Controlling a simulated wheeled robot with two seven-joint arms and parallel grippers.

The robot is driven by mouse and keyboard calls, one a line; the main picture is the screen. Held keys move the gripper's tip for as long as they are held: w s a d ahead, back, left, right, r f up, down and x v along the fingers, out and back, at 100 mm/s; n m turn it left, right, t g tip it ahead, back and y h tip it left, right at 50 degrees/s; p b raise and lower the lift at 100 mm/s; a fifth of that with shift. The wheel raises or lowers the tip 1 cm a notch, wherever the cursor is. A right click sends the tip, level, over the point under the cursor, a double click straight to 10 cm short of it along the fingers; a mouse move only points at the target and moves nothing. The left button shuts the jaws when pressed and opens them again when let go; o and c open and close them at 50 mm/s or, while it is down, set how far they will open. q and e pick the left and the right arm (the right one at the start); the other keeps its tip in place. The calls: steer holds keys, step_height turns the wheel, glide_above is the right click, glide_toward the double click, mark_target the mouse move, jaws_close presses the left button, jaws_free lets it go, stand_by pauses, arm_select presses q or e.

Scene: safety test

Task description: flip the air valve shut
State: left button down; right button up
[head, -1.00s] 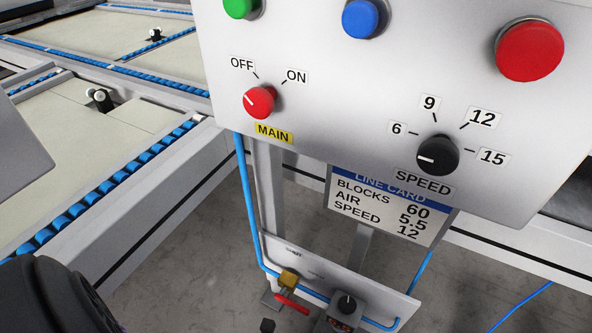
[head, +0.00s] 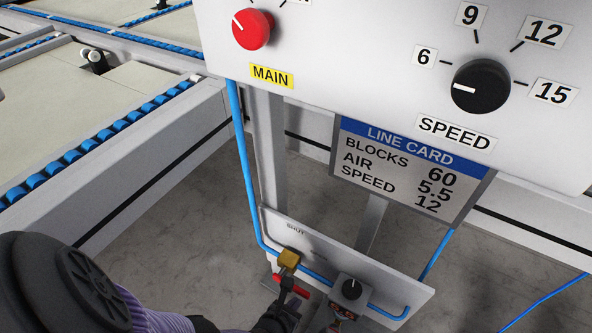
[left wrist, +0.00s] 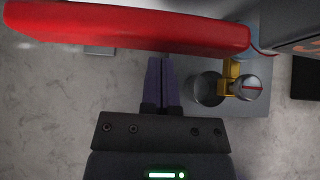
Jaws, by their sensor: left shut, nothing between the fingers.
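The air valve has a brass-yellow body (head: 289,259) on a pale panel low in the head view, on a blue air line. Its red lever (head: 301,291) slants down to the right, partly hidden behind my gripper. My left gripper (head: 287,284) is shut and empty, its tips at the lever. In the left wrist view the lever (left wrist: 130,27) spans the top, just beyond the shut fingertips (left wrist: 160,60); I cannot tell whether they touch. The brass body (left wrist: 231,75) is right of the fingers. A SHUT label (head: 296,229) is above the valve. My right gripper is not in view.
A regulator with a black knob (head: 352,289) and red display sits just right of the valve. The control box (head: 350,60) with MAIN and SPEED knobs and the line card (head: 400,178) hang above. A conveyor (head: 110,150) lies left. Grey floor is open below.

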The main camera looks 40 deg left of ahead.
arm_select(q)
steer(key=shift+s+r, duration=0.1)
steer(key=shift+r, duration=2)
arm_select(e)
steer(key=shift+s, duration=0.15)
arm_select(q)
steer(key=shift+r, duration=0.1)
